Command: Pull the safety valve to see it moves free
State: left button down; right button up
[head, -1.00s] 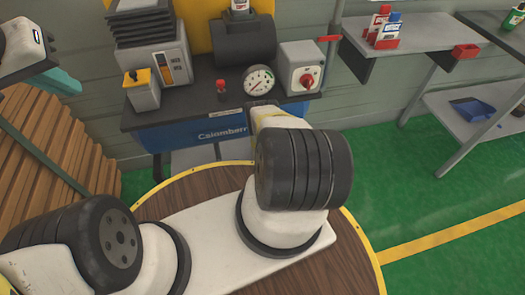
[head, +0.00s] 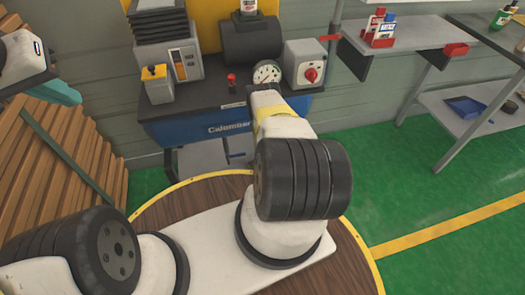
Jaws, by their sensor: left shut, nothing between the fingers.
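The safety valve seems to be the small red-capped fitting (head: 231,83) on the compressor's dark top, left of a round white pressure gauge (head: 267,73). My left arm reaches across from the lower left. My left gripper (head: 259,92) is at the arm's far end, just below the gauge and to the right of the red fitting, apart from it in the picture. The gripper is shut and empty. Its fingertips are small and partly hidden by my own wrist. My right gripper is not in view.
The blue compressor body (head: 190,130) carries a grey box with a red knob (head: 312,74) and a yellow-topped box (head: 157,84). A round wooden tabletop (head: 345,265) lies under my arm. A shelf with bottles (head: 400,55) is at right. Green floor is clear there.

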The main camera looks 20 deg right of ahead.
aim_at(231, 78)
jog(key=k, duration=1)
